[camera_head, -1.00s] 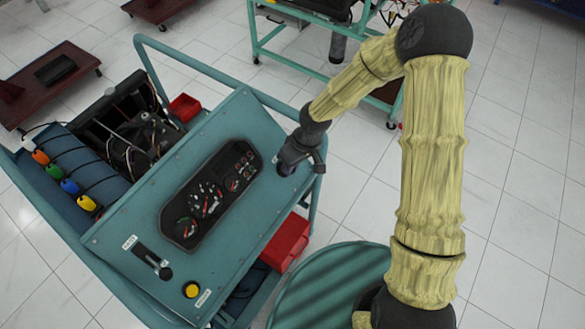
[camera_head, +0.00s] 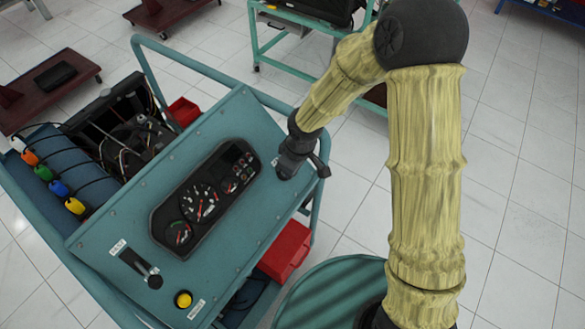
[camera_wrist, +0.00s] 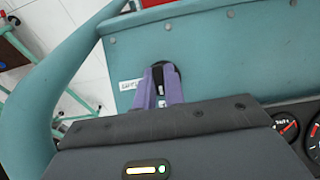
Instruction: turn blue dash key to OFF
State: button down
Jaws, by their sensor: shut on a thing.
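The dash key stands at the upper right corner of the teal sloping dash panel (camera_head: 232,128). In the head view my gripper (camera_head: 285,173) covers it. In the wrist view the purple fingers of my gripper (camera_wrist: 164,75) are closed together at a dark round key base on the panel, beside a small white label (camera_wrist: 131,85). The key itself is mostly hidden between the fingers, with only dark bits showing, so its blue colour and its angle cannot be made out. My gripper is shut on it at the panel surface.
The gauge cluster (camera_head: 205,198) lies left of my gripper. A black lever (camera_head: 153,281) and a yellow button (camera_head: 183,299) are at the panel's lower end. A teal tube rail (camera_head: 195,67) runs along the panel's far side. A red bin (camera_head: 286,250) sits below the right edge.

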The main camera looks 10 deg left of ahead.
jog(key=c, duration=1.5)
grip_release()
jog(key=shift+d, duration=0.1)
jog(key=shift+r, duration=0.1)
jog(key=r, duration=0.5)
jog(key=d+r+p, duration=0.1)
jog(key=r, duration=0.5)
jog(key=s+d+r+p, duration=0.1)
jog(key=r, duration=0.5)
jog(key=shift+s+d, duration=0.1)
jog(key=shift+d, duration=0.15)
jog(key=s+d+m, duration=0.2)
jog(key=d+m, duration=0.2)
jog(key=d, duration=0.3)
jog(key=s+d+f+m+t+h, duration=0.1)
jog(key=d+m, duration=0.4)
jog(key=d, duration=0.3)
jog(key=s+d+m, duration=0.2)
jog(key=d+m, duration=0.2)
jog(key=d, duration=0.3)
jog(key=shift+s+d+f+m+t+h, duration=0.15)
jog(key=shift+s+d+m+t+h, duration=0.15)
jog(key=shift+d+t+h, duration=0.1)
